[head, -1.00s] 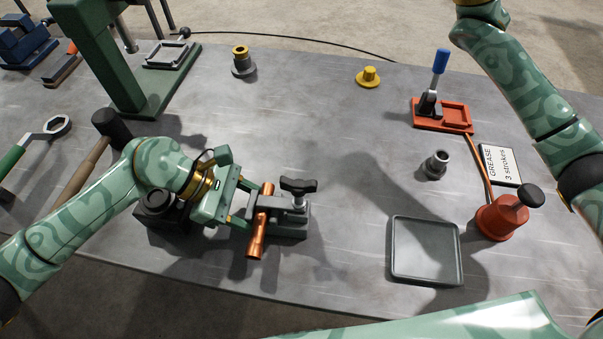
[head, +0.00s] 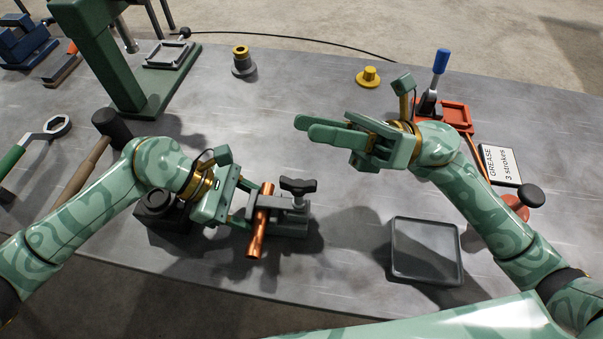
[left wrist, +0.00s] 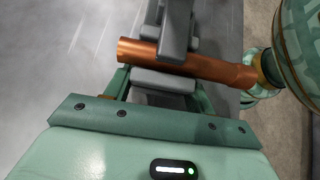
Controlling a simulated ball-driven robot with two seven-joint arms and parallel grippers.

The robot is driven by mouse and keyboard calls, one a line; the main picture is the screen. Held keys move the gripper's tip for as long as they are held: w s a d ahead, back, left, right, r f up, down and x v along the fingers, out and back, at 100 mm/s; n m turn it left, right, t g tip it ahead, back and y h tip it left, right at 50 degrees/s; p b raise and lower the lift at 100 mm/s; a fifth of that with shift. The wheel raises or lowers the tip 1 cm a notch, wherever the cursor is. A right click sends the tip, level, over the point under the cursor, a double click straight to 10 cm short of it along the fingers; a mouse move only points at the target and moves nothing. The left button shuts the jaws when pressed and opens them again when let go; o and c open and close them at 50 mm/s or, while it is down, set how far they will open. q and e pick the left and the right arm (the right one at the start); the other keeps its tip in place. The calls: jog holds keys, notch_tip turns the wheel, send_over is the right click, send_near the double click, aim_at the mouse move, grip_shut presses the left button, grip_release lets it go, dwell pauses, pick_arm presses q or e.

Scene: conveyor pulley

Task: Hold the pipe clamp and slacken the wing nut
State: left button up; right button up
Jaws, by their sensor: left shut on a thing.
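The pipe clamp (head: 292,228) is a grey block on the bench, clasping a copper pipe (head: 258,238). The pipe crosses in front of the block in the left wrist view (left wrist: 190,65). A dark wing nut (head: 298,186) sits on a post on top of the clamp. My left gripper (head: 240,208) is shut on the clamp's near-left end; its fingertips are partly hidden by the pipe. My right gripper (head: 303,127) is in the air above and beyond the wing nut, fingers pointing left. It looks open and empty, apart from the nut.
An empty grey tray (head: 426,278) lies to the right of the clamp. A hammer (head: 108,124) and green press (head: 105,60) are left. Mid-bench is clear.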

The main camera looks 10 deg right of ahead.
aim_at(287, 184)
jog(key=s+d+f+n+t+h, duration=0.1)
jog(key=s+f+n+t+h, duration=0.2)
jog(key=f, duration=0.7)
jog(key=shift+d+n+t+h, duration=0.3)
jog(key=shift+t+h, duration=0.7)
jog(key=shift+h, duration=0.1)
jog(key=shift+a, duration=0.1)
jog(key=shift+x, duration=3.4)
